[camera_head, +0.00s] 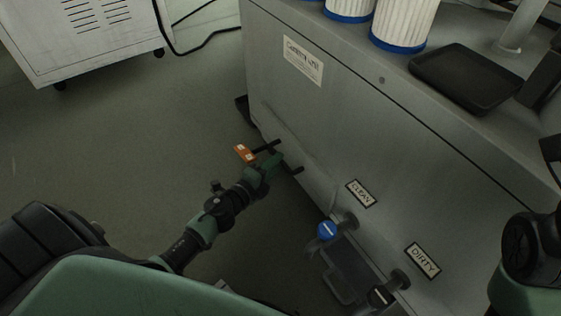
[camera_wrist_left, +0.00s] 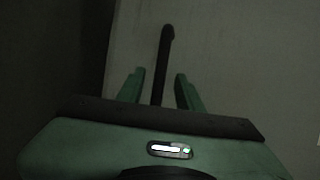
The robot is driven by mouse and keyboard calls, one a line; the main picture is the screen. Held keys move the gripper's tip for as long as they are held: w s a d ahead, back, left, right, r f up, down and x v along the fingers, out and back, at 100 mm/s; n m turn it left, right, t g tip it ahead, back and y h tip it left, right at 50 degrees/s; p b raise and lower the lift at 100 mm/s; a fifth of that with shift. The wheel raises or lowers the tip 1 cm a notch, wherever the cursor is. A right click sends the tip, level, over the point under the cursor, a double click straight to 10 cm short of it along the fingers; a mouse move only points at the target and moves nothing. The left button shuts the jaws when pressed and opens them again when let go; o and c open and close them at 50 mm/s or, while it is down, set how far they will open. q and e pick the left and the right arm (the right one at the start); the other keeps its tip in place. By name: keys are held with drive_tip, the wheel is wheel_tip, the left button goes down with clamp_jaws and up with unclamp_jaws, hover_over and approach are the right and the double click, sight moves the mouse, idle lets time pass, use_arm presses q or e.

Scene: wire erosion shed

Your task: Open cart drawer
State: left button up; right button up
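My left gripper (camera_head: 280,160) is low beside the grey cabinet's (camera_head: 340,105) front-left face in the head view. In the left wrist view its two green fingers (camera_wrist_left: 160,90) are apart, with a slim dark bar (camera_wrist_left: 166,45) between them. A pale panel lies behind the bar. I cannot tell whether the fingers touch the bar, or whether it is a drawer handle. No drawer front can be made out clearly.
A white vented cabinet on casters (camera_head: 85,35) stands at upper left, with a black cable (camera_head: 170,45) beside it. White filters with blue rims (camera_head: 403,25) and a black tray (camera_head: 465,78) sit on the grey top. A blue-handled valve (camera_head: 327,230) juts out by the CLEAN label (camera_head: 361,193).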

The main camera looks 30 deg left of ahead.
use_arm(q)
drive_tip(key=shift+x, duration=1.6)
clamp_jaws()
